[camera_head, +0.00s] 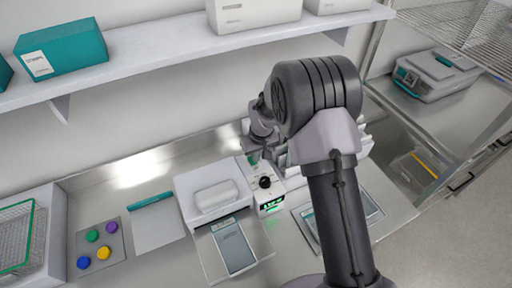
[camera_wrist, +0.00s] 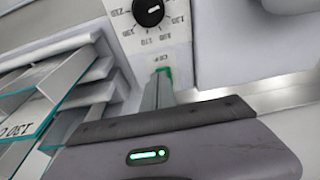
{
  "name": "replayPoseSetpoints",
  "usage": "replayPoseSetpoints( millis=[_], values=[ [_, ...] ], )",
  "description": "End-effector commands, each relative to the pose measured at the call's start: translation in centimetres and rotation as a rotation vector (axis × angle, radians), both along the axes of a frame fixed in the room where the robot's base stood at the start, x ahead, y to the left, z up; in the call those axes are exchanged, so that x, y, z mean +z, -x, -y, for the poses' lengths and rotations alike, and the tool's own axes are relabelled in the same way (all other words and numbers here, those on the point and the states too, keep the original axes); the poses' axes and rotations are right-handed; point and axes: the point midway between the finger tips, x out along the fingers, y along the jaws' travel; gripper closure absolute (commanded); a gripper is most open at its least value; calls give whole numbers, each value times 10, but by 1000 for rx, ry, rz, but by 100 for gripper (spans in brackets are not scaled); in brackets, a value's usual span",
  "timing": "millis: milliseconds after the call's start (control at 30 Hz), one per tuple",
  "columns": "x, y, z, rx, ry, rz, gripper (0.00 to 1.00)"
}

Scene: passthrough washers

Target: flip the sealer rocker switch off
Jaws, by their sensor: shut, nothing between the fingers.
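The heat sealer has a white housing (camera_head: 212,190) and a control panel with a round black knob (camera_head: 265,182). In the wrist view the knob (camera_wrist: 148,12) is at the top, with printed numbers around it. Below it is an OFF label, and a small green patch, apparently the rocker switch (camera_wrist: 163,71), shows just under the label. My gripper (camera_wrist: 160,78) is shut and empty, its fingertips right at the green patch and covering part of it. I cannot tell whether they touch it or which way the rocker is tilted. In the head view my arm mostly hides the gripper.
A rack of white dividers and clear-fronted slots (camera_wrist: 75,85) stands close beside my gripper. A shelf (camera_head: 160,50) with boxes runs above the bench. Coloured discs lie on a grey mat (camera_head: 97,266) at left. A pouch (camera_head: 234,246) lies before the sealer.

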Motion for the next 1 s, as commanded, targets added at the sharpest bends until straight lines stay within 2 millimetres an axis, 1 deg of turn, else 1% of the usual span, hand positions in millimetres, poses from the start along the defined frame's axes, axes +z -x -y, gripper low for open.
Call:
replayPoseSetpoints(
  millis=[100, 433, 667, 767, 1000],
  values=[
    [-5, 1, 1, 1, 1, 1, 100],
    [-7, 1, 1, 1, -1, 4, 100],
    [-28, 5, 2, 0, -44, 100, 100],
    [-17, 6, 2, 1, -48, 109, 100],
    [-13, 4, 1, 2, -47, 109, 100]
  ],
)
